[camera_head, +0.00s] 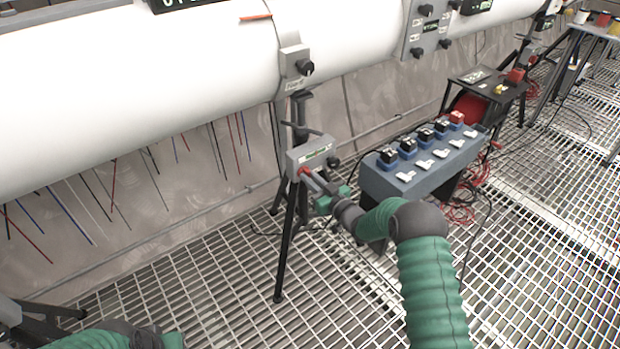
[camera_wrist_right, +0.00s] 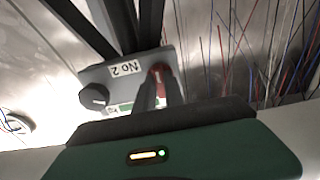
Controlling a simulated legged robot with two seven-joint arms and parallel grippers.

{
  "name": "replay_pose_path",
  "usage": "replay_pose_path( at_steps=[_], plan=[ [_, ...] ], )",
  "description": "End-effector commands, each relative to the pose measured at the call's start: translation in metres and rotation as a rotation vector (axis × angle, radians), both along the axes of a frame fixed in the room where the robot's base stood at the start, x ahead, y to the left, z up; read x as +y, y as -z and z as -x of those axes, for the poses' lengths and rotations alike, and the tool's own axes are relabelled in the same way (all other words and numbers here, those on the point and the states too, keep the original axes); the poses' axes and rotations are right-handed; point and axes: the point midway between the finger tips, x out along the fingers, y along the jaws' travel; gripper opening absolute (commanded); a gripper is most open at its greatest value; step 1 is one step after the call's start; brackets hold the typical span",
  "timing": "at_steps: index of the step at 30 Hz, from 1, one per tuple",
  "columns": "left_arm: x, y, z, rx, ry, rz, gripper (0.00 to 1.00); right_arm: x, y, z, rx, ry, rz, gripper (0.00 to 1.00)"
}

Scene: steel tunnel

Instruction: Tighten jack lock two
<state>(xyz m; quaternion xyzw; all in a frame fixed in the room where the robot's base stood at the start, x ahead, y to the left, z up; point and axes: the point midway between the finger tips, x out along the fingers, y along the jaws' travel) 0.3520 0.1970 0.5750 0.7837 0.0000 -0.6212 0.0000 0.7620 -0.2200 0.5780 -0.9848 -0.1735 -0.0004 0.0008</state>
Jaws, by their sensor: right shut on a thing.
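The jack lock box (camera_head: 311,155) is a grey box on a black tripod stand under the white pipe. In the right wrist view the box (camera_wrist_right: 120,78) carries the label "No 2", a black knob (camera_wrist_right: 94,97) and a red knob (camera_wrist_right: 160,69). My right gripper (camera_head: 308,175) reaches the front of the box and is shut on the red knob (camera_head: 304,171). In the right wrist view the fingers (camera_wrist_right: 160,82) close around the red knob and hide part of it. Only part of my left arm shows at the bottom left; its fingers are out of view.
A blue box with switches and white levers (camera_head: 420,172) stands to the right, close to my right forearm. The white pipe (camera_head: 130,75) runs overhead.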

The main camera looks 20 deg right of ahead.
Motion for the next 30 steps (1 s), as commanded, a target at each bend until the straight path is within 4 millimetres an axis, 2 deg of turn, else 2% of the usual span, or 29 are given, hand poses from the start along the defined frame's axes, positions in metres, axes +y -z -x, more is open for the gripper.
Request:
replay_pose_path(
  at_steps=[1, 6, 7, 12, 20, 23, 26, 30],
  plan=[
    [0.0, 0.0, 0.0, 0.0, 0.0, 0.0, 0.36, 0.001, 0.007, 0.002, 0.013, -0.002, 0.002, 0.0],
    [0.0, 0.001, 0.0, 0.0, 0.0, 0.0, 0.36, 0.0, 0.007, 0.002, 0.013, -0.001, 0.003, 0.0],
    [0.0, 0.001, 0.0, 0.0, 0.0, 0.0, 0.36, 0.0, 0.007, 0.002, 0.013, -0.001, 0.003, 0.16],
    [0.0, 0.0, 0.0, 0.0, 0.0, 0.0, 0.36, 0.0, 0.004, 0.001, 0.008, -0.001, 0.002, 0.35],
    [0.0, 0.0, 0.0, 0.0, 0.0, 0.0, 0.36, 0.0, 0.001, 0.001, 0.003, 0.0, 0.002, 0.35],
    [0.0, -0.005, 0.0, 0.0, 0.0, 0.0, 0.36, -0.003, 0.0, 0.007, 0.004, 0.001, 0.001, 0.35],
    [0.0, -0.015, 0.0, 0.0, 0.0, 0.0, 0.36, -0.01, -0.002, 0.024, 0.007, 0.003, 0.001, 0.35],
    [0.0, -0.032, 0.0, 0.0, 0.0, 0.0, 0.36, -0.023, -0.004, 0.061, 0.008, 0.004, 0.0, 0.35]
  ],
)
